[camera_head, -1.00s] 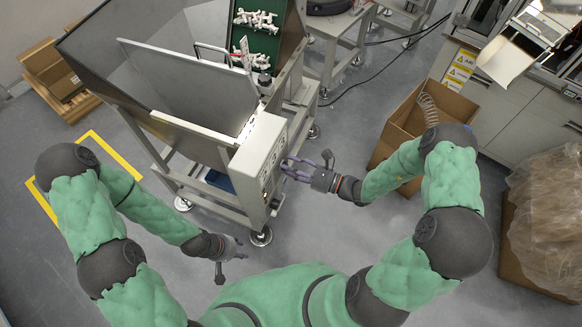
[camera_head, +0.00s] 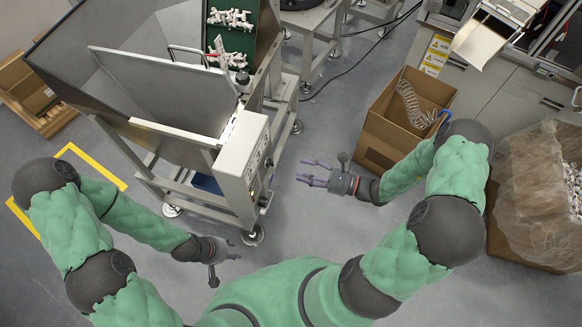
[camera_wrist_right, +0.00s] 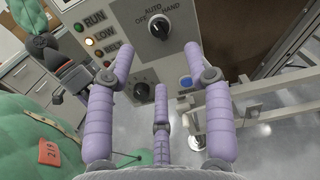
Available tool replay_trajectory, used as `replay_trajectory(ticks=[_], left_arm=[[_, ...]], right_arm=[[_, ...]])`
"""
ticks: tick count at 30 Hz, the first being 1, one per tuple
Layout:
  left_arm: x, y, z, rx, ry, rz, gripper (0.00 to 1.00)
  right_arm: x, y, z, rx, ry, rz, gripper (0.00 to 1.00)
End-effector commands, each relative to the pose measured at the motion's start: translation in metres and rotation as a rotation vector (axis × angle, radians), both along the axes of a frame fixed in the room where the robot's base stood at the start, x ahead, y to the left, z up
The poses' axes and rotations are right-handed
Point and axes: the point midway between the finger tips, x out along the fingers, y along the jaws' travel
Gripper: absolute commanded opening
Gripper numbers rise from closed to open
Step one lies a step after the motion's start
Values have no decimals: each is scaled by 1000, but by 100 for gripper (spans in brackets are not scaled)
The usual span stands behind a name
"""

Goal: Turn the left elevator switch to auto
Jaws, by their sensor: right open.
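The grey control box (camera_head: 241,155) is mounted on the hopper's front corner. In the right wrist view its panel (camera_wrist_right: 205,18) shows a black knob (camera_wrist_right: 159,27) marked AUTO, OFF and HAND, whose setting I cannot read surely. A second black knob (camera_wrist_right: 142,91) sits lower, partly behind my fingers. My right gripper (camera_head: 308,174) is open and empty, to the right of the box and apart from it. Its purple fingers (camera_wrist_right: 160,62) are spread in front of the panel. My left gripper (camera_head: 234,250) is low, in front of the hopper; its opening is unclear.
The metal hopper (camera_head: 130,85) stands at left. An open cardboard box (camera_head: 375,140) is close behind my right gripper. Grey floor is clear between hopper and box.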

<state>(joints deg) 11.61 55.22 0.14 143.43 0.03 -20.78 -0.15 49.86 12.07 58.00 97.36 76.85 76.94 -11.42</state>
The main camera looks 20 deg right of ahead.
Motion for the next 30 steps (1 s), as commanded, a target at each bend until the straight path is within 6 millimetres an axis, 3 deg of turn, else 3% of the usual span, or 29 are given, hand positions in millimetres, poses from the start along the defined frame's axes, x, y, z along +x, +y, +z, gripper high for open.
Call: replay_trajectory(ticks=[10, 19, 25, 30], left_arm=[[0, 0, 0, 0, 0, 0, 40], [0, 0, -2, 0, 0, 0, 40], [0, 0, -24, 0, 1, 0, 40], [0, 0, -28, 0, 0, 0, 40]], right_arm=[[-15, -20, 0, 2, 0, -1, 52], [-15, -19, -1, 5, 5, 0, 52], [-11, -12, -6, 79, 102, 3, 52], [-6, -6, -3, 106, 138, 4, 52]])
